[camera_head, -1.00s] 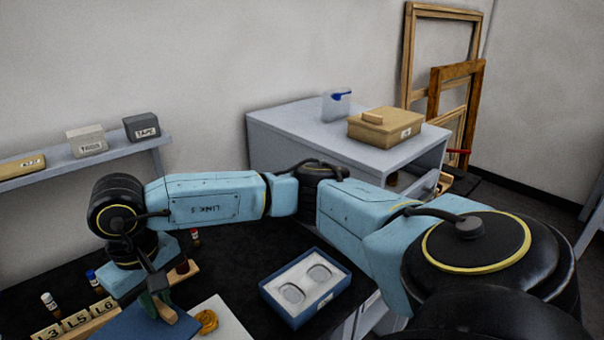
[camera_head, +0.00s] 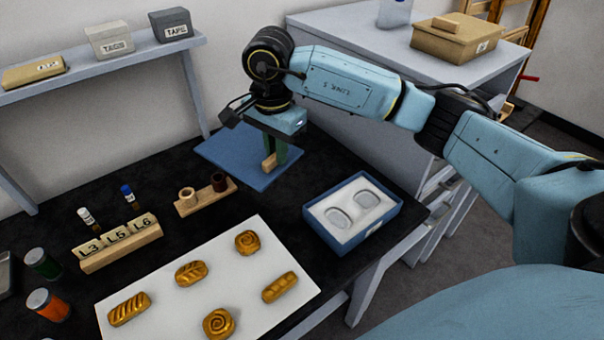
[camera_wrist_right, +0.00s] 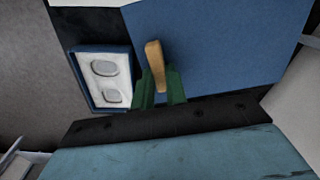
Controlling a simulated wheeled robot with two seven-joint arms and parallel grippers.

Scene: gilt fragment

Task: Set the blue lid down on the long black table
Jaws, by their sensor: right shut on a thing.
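The blue lid (camera_head: 228,152) is a flat blue panel with a wooden handle (camera_head: 269,163). It is at the back of the long black table (camera_head: 300,268), left of and behind the open blue box. My right gripper (camera_head: 274,152) is above the lid, shut on its handle. In the right wrist view the lid (camera_wrist_right: 225,40) spreads flat in front of the green fingers (camera_wrist_right: 160,80). The lid looks level and low; I cannot tell whether its underside touches the table. My left gripper is not in view.
A white sheet (camera_head: 255,308) carries gilt ornaments. A small wooden holder (camera_head: 205,198), a labelled block (camera_head: 120,250) and jars (camera_head: 48,305) stand left. A wall shelf (camera_head: 110,65) is behind.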

